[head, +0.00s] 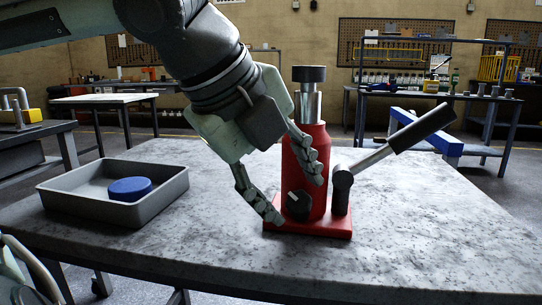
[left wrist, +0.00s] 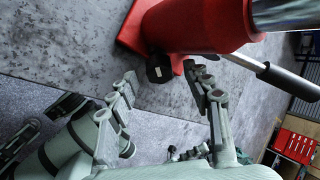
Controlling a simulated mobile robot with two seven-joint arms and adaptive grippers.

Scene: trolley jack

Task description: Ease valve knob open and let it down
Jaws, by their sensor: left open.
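A red bottle jack (head: 317,150) stands upright on its red base on the grey table. Its metal ram shows above the body with a black cap (head: 309,74) on top. The dark valve knob (head: 298,204) sits low on the jack's front; it also shows in the left wrist view (left wrist: 158,69). My left gripper (head: 296,199) is open, with one finger on the left of the knob and the other at its upper right against the view of the red body. In the left wrist view the knob lies between and just beyond the fingertips. Finger contact is not clear.
The pump handle (head: 420,128) slants up to the right from its socket beside the jack. A grey tray (head: 85,205) with a blue round piece (head: 130,189) stands at the left of the table. The table's right side is clear. Benches stand in the background.

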